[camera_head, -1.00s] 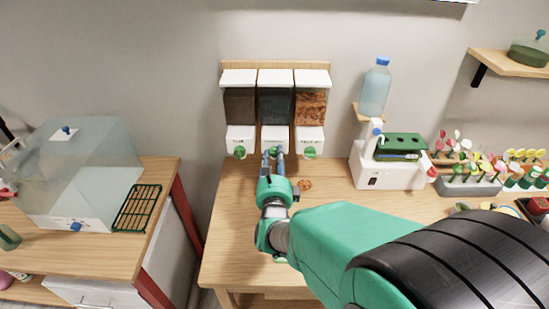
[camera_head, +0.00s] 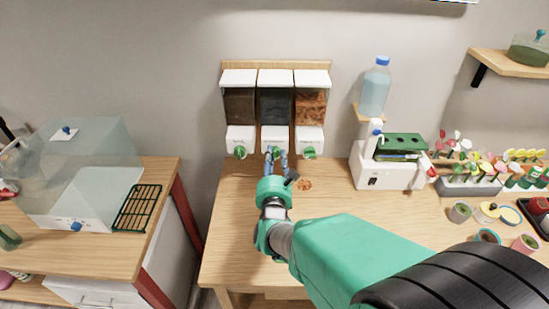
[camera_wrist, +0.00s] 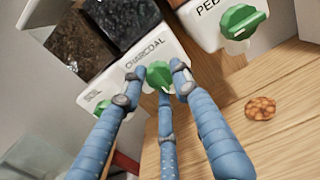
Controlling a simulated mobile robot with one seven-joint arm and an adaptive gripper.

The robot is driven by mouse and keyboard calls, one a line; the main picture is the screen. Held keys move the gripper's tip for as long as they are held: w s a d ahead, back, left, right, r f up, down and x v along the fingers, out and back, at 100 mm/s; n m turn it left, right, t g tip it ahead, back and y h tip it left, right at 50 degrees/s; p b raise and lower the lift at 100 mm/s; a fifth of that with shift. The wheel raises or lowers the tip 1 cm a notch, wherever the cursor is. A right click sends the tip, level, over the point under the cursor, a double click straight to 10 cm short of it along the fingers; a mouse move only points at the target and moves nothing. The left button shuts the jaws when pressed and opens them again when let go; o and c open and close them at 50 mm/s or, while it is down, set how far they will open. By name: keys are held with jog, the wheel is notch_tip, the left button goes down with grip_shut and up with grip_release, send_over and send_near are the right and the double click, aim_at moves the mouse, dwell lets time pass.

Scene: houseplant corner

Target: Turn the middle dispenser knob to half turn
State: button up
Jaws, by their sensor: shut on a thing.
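Three dispensers hang side by side on the wall board in the head view, each with a green knob below. The middle dispenser (camera_head: 275,107) holds dark material, and its white front reads "CHARCOAL" in the wrist view (camera_wrist: 146,55). Its green knob (camera_wrist: 158,76) sits between my blue fingertips. My gripper (camera_wrist: 155,88) is shut on this knob, with fingers on both sides of it. The knob's exact angle is hard to tell.
The left knob (camera_head: 239,152) and right knob (camera_head: 309,153) flank my gripper closely. A small pile of brown pellets (camera_head: 304,185) lies on the wooden table (camera_head: 235,230). A white device (camera_head: 385,175) and a water bottle (camera_head: 375,88) stand to the right.

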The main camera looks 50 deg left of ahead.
jog(key=shift+d+f+m, duration=0.15)
jog(key=shift+f+m, duration=0.3)
jog(key=shift+m, duration=0.05)
jog(key=shift+f, duration=0.15)
jog(key=o, duration=1.2)
jog(key=shift+c, duration=0.2)
jog(key=shift+r, duration=0.2)
jog(key=shift+s+r, duration=0.1)
jog(key=v, duration=1.1)
jog(key=shift+s+d, duration=0.25)
